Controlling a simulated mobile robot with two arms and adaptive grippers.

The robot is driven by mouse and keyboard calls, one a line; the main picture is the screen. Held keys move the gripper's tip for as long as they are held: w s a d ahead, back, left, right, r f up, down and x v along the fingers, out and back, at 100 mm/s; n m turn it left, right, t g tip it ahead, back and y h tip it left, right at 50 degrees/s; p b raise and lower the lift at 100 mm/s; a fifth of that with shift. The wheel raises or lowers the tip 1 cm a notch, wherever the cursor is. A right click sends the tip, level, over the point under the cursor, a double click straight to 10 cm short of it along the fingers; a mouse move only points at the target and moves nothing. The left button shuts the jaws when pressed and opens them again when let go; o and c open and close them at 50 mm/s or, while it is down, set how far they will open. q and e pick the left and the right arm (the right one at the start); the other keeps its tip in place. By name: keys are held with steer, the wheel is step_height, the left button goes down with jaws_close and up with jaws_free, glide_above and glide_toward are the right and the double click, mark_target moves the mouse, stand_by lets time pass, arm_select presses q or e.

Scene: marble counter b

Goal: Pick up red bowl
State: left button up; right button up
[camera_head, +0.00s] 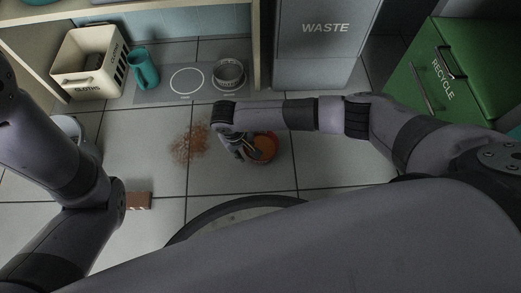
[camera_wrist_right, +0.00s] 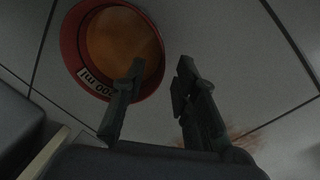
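The red bowl (camera_head: 271,139) stands on the tiled floor below the waste bin, with an orange-brown inside. In the right wrist view the bowl (camera_wrist_right: 72,49) is at the upper left and has a white label with printed text on its wall. My right gripper (camera_head: 250,149) is over the bowl's left side. In the right wrist view its fingers (camera_wrist_right: 160,66) are apart, one overlapping the bowl and the other outside it, with the bowl's edge between them. I cannot tell whether they touch it. My left gripper is out of view.
Brown crumbs (camera_head: 188,146) lie left of the bowl. A grey mat (camera_head: 155,96) with a metal bowl (camera_head: 229,74), a teal jug (camera_head: 143,69) and a cloths bin (camera_head: 87,80) are behind. A brown block (camera_head: 138,201) lies near my left arm. The waste bin (camera_head: 322,60) and green recycle bin (camera_head: 455,105) stand right.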

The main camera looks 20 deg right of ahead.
mark_target(261, 147)
steer(key=f, duration=0.2)
steer(key=f+b, duration=0.1)
steer(key=shift+d, duration=0.25)
steer(key=shift+r, duration=0.15)
jaws_close()
